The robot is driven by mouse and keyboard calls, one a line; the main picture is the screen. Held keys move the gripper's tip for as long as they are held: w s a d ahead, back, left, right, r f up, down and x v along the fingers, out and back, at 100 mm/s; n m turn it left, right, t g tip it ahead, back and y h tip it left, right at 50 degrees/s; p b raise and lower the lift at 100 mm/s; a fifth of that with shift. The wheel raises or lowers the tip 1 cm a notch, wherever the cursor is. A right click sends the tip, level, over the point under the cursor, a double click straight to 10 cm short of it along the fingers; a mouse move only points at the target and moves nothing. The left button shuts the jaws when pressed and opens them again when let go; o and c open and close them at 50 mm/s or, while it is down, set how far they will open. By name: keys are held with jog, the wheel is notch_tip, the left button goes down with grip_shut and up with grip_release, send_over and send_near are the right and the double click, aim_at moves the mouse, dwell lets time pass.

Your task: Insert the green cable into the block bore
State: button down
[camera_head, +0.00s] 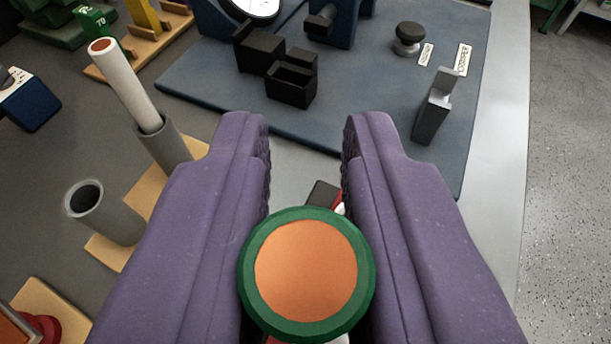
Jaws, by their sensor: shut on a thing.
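The green cable (252,300) shows end-on at the bottom centre, with a round copper core inside a green sheath. My gripper (307,135) has two purple fingers on either side of it, and they are shut on it. The rest of the cable's length is hidden behind its near end. Black blocks (290,84) stand on the blue-grey plate (370,90) beyond the fingers, one with an open top. I cannot tell which part is the block bore.
A white cable with a copper end (125,85) stands tilted in a grey tube holder (165,147) at left. An empty grey tube (105,212) is nearer. A dark upright bracket (433,110) and a black knob (408,37) stand on the plate at right.

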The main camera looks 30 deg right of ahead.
jog(key=shift+f+b, duration=1.45)
jog(key=shift+f, duration=0.5)
jog(key=c, duration=0.9)
grip_release()
notch_tip(320, 180, up, 5)
jog(key=p, duration=0.5)
jog(key=shift+r, duration=0.15)
